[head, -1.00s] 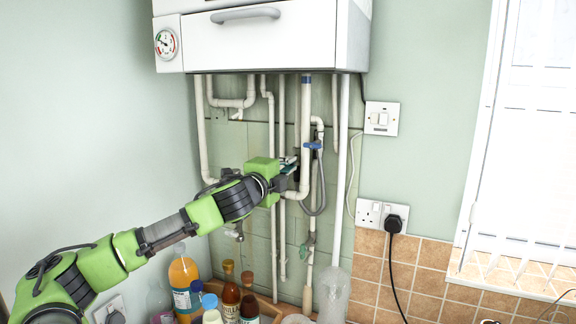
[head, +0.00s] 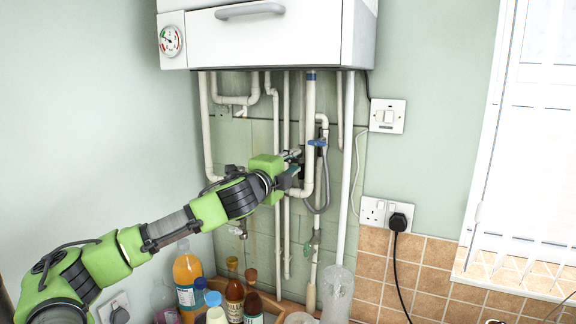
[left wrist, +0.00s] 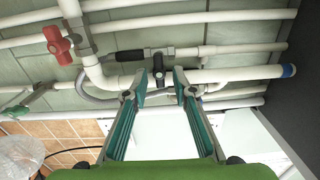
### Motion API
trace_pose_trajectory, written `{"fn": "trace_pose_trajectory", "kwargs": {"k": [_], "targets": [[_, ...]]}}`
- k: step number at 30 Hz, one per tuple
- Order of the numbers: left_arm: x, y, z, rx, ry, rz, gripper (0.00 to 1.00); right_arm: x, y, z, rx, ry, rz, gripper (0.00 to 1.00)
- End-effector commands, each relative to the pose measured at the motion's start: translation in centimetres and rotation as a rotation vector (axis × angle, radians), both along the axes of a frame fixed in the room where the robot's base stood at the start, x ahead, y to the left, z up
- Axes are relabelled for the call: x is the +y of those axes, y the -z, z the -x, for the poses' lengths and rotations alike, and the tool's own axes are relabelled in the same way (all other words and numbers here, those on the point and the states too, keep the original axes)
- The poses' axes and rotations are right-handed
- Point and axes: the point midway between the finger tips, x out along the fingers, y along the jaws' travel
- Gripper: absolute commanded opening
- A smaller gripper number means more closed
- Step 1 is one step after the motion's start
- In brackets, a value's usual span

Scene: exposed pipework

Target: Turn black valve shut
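The black valve shows in the left wrist view as a black handle (left wrist: 130,55) lying along a white pipe, beside a dark grey fitting (left wrist: 158,66). In the head view that spot is mostly hidden behind my left gripper. My left gripper (head: 297,164) is just in front of the pipes below the boiler. In the left wrist view its two fingers (left wrist: 160,82) are apart, with the grey fitting seen between and beyond the tips. The black handle is just left of that gap. I cannot tell whether the fingers touch anything. My right gripper is in neither view.
A white boiler (head: 265,35) hangs above. A red valve handle (left wrist: 58,45) and a blue one (head: 317,143) sit on nearby pipes. A grey hose (head: 326,190) hangs close to the gripper. Bottles (head: 187,275) stand below, and sockets (head: 386,213) are at right.

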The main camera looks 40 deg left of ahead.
Motion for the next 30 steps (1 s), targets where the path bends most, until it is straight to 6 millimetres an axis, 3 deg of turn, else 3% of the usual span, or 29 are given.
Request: {"fn": "trace_pose_trajectory", "kwargs": {"k": [20,30], "targets": [[-1.9,0.1,5.8,0.006,0.001,-0.010,0.25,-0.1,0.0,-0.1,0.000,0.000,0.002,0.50],[-3.2,-0.2,10.1,-0.003,0.000,-0.005,0.25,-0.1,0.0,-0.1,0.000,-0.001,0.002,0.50]]}}
